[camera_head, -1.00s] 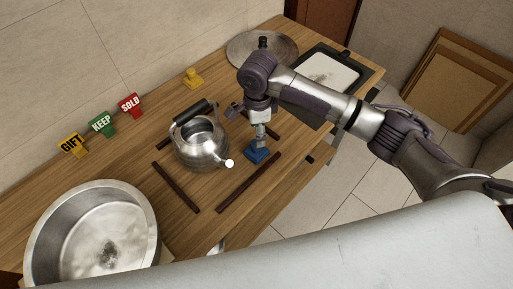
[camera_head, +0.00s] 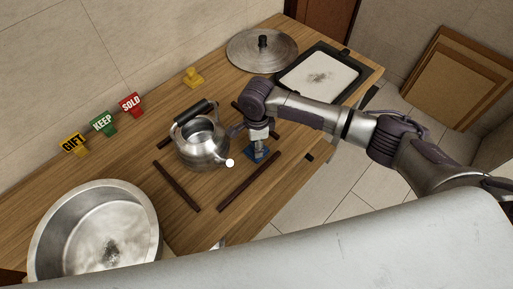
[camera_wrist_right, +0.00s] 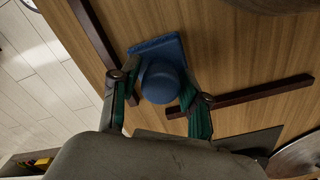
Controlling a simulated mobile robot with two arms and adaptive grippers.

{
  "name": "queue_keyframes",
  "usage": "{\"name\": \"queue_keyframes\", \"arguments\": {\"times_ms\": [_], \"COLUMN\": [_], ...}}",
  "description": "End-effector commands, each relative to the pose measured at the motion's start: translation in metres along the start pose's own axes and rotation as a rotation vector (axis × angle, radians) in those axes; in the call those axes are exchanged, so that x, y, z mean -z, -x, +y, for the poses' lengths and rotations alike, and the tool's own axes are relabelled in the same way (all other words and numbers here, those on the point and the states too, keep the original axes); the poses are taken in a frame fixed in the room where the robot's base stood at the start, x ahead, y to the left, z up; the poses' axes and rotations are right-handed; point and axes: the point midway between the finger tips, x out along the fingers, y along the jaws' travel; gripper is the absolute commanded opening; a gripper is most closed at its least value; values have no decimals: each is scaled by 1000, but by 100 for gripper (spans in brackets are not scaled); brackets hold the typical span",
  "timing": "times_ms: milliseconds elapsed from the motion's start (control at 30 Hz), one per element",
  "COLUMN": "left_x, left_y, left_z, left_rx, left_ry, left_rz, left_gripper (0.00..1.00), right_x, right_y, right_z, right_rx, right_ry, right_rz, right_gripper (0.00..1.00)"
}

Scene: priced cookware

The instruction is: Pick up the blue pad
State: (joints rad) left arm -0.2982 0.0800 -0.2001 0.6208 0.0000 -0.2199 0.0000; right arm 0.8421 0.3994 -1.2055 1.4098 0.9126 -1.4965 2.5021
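The blue pad (camera_head: 254,157) sits on the wooden counter, just right of the kettle (camera_head: 203,148). In the right wrist view the pad shows a flat square base (camera_wrist_right: 157,48) and a round blue knob (camera_wrist_right: 160,82). My right gripper (camera_head: 258,142) is directly over the pad and hides part of it in the head view. In the right wrist view its two green-padded fingers (camera_wrist_right: 162,88) are open, one on each side of the knob. I cannot tell whether either finger touches it. My left gripper is not in view.
Dark strips (camera_head: 249,182) lie on the counter around the kettle and pad. A large pan (camera_head: 50,225) stands at the near left. A yellow pad (camera_head: 193,78), a round lid (camera_head: 245,55) and a black-rimmed tray (camera_head: 312,85) are farther back. GIFT, KEEP and SOLD signs (camera_head: 103,122) line the wall side.

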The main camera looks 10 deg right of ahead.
Motion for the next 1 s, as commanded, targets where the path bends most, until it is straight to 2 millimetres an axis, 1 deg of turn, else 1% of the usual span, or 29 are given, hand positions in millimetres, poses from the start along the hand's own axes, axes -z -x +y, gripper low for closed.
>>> {"name": "queue_keyframes", "arguments": {"times_ms": [33, 200, 233, 467, 633, 767, 867, 900, 1000], "left_x": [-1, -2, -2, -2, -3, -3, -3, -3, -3], "left_y": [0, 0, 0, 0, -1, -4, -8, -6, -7], "left_z": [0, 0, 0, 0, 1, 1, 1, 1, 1], "left_rx": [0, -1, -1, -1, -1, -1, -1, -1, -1], "left_ry": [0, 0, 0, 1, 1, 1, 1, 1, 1], "left_rz": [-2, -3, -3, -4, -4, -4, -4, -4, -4], "left_gripper": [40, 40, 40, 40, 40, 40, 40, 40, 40], "right_x": [0, 0, 0, 0, 0, 0, 0, 5, 15], "right_y": [0, 0, 0, 1, 8, 24, 44, 46, 59], "right_z": [0, 0, 0, 0, 0, -1, 0, 10, 29], "right_rx": [0, 0, 0, 0, 1, 3, 3, -1, -1], "right_ry": [0, 0, 0, 0, 0, 0, 0, 1, 1], "right_rz": [0, 0, 0, 0, -1, -3, -3, -2, -1], "right_gripper": [32, 4, 0, 0, 0, 0, 0, 0, 0]}}
